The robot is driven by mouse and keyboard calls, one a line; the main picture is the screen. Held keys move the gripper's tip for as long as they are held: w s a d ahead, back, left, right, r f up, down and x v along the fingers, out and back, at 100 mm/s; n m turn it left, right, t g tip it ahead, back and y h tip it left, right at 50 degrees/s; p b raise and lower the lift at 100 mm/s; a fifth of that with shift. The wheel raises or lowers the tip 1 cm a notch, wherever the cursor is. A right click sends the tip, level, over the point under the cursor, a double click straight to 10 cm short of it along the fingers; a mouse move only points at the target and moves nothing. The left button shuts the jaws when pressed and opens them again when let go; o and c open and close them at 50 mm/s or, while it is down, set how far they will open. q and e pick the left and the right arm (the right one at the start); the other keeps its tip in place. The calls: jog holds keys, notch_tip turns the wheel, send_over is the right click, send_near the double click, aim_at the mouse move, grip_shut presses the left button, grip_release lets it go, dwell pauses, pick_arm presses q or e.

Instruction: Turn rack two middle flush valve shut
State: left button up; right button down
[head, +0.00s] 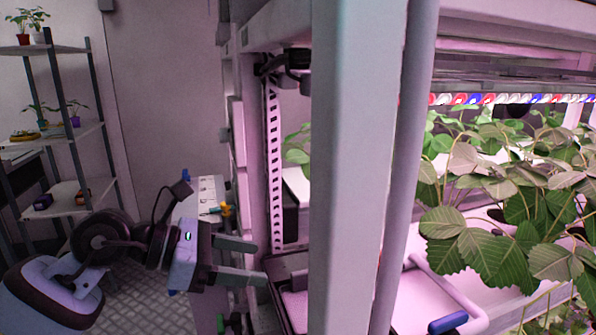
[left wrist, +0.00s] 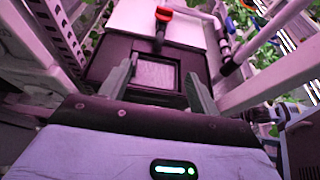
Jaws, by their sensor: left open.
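My left gripper (head: 262,264) is open and empty, left of the pale rack post in the head view. In the left wrist view its two fingers (left wrist: 162,78) stand apart on either side of a dark-framed grey panel. A red handle (left wrist: 163,14) on a black stem shows beyond the fingertips, apart from them. A blue handle (head: 448,323) sits on a white pipe at the lower right of the head view. I cannot tell which handle is the middle flush valve of rack two. My right gripper is not in view.
The thick rack post (head: 360,170) stands just right of my left gripper. Leafy plants (head: 500,200) fill the rack behind it. A shelf unit (head: 65,125) with small pots stands at the far left. A yellow fitting (head: 225,209) is behind my gripper.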

pick_arm(q)
jog(key=s+d+f+n+g+h+p, duration=0.1)
jog(key=s+d+f+n+h, duration=0.2)
jog(key=s+n+h, duration=0.15)
jog(key=s+a+f+m+t+y+p, duration=0.2)
jog(key=s+a+f+m+t+y, duration=0.25)
jog(key=f+m, duration=0.55)
jog(key=s+a+f+m+t+y+p, duration=0.1)
jog(key=s+a+f+m+t+y, duration=0.3)
jog(key=f+m, duration=0.65)
jog(key=s+a+f+m+t+y+p, duration=0.2)
jog(key=s+a+f+m+t+y, duration=0.25)
jog(key=m, duration=0.95)
jog(key=s+a+f+n+g+y, duration=0.1)
jog(key=s+f+n+g, duration=0.2)
jog(key=s+f, duration=0.3)
jog(key=s+a+f+n+g+y, duration=0.1)
jog(key=s+f+n+g, duration=0.2)
jog(key=s, duration=0.9)
notch_tip(320, 180, down, 3)
jog(key=shift+r+n+g+p, duration=0.1)
jog(key=shift+n+g+p, duration=0.2)
jog(key=shift+g+p, duration=0.25)
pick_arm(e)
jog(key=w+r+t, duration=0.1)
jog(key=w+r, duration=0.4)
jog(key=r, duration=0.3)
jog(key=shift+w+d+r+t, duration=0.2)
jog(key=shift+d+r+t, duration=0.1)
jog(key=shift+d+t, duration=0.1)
